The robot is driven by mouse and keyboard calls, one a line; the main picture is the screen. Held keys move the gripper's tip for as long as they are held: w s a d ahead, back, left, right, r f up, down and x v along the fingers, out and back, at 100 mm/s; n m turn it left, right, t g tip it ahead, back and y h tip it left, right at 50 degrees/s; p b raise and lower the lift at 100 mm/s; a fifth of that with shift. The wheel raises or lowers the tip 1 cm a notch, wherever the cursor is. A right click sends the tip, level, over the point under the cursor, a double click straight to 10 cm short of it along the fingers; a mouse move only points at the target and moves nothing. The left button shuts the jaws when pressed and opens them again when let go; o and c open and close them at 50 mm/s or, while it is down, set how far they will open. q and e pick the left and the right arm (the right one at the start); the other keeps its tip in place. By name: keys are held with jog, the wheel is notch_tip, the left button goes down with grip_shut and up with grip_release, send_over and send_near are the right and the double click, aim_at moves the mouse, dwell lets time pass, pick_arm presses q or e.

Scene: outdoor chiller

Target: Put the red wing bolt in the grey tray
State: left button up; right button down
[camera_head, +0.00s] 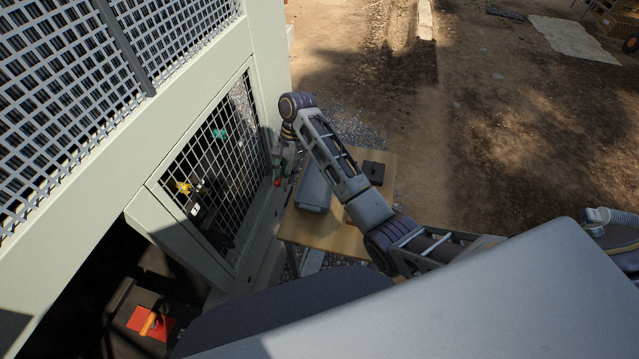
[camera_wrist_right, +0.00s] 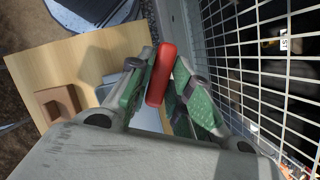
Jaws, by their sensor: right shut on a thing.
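The red wing bolt (camera_wrist_right: 160,74) is between the green-padded fingers of my right gripper (camera_wrist_right: 170,85) in the right wrist view. The fingers are shut on it, and only its red part shows clearly. In the head view the bolt is a small red spot (camera_head: 277,182) below the right gripper (camera_head: 281,168), beside the mesh panel and left of the table. The grey tray (camera_head: 314,188) lies on the table's left part, just right of the gripper and partly behind my arm. In the wrist view the fingers hide part of it. My left gripper is out of view.
The wooden table (camera_head: 337,236) also holds a dark box (camera_head: 374,171) and a brown block (camera_wrist_right: 58,103). The chiller's mesh panel (camera_head: 214,160) stands close left of the right gripper. A red plate with an orange handle (camera_head: 150,323) is low at left.

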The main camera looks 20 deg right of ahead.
jog(key=w+d+f+m+t, duration=0.2)
jog(key=d+m+t, duration=0.2)
jog(key=d+m, duration=0.7)
jog(key=shift+m, duration=0.7)
jog(key=shift+f, duration=0.1)
